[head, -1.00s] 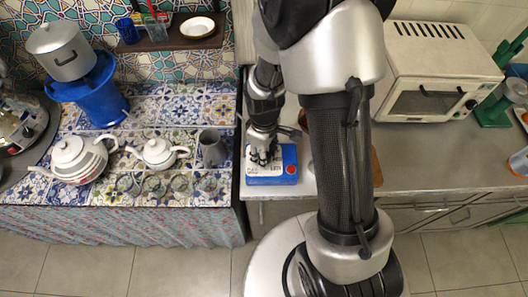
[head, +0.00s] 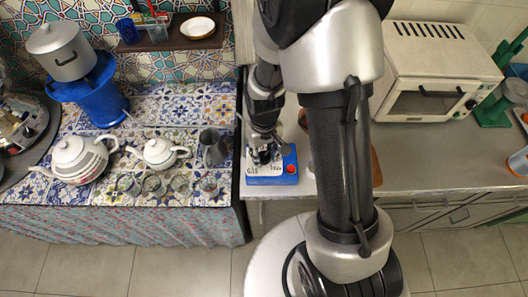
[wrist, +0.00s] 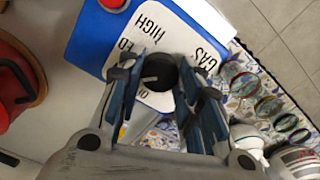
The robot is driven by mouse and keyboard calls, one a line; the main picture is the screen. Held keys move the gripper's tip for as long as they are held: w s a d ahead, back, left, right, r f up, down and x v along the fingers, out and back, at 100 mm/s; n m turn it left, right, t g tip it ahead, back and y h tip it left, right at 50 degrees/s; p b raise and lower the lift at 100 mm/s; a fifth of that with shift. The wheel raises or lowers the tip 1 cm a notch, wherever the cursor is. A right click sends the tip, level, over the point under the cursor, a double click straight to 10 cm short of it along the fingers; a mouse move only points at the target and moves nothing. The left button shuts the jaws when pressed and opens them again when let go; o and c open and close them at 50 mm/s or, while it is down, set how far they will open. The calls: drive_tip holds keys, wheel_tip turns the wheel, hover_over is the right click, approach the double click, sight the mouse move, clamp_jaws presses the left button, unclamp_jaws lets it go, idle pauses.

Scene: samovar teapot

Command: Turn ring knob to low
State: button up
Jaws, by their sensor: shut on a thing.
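The ring knob (wrist: 158,72) is a black round knob with a short pale mark on its left side in the wrist view. It sits on the white label panel (wrist: 205,42) of a blue box (head: 284,179), which stands on the counter. HIGH and GAS are readable; other lettering is partly covered by my fingers. My gripper (wrist: 164,70) is shut on the knob, with one finger on each side. In the head view my gripper (head: 264,153) is over the box, and the knob is hidden.
A red button (head: 292,169) is on the box's front right. To the left are a grey pitcher (head: 212,149), a small white teapot (head: 158,153) and several glasses on the tiled counter. A white oven (head: 440,70) stands at the right.

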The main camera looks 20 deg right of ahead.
sight(264, 156)
idle(0.4)
drive_tip(key=o, duration=1.1)
wheel_tip(264, 156, up, 12)
drive_tip(key=shift+r, duration=0.1)
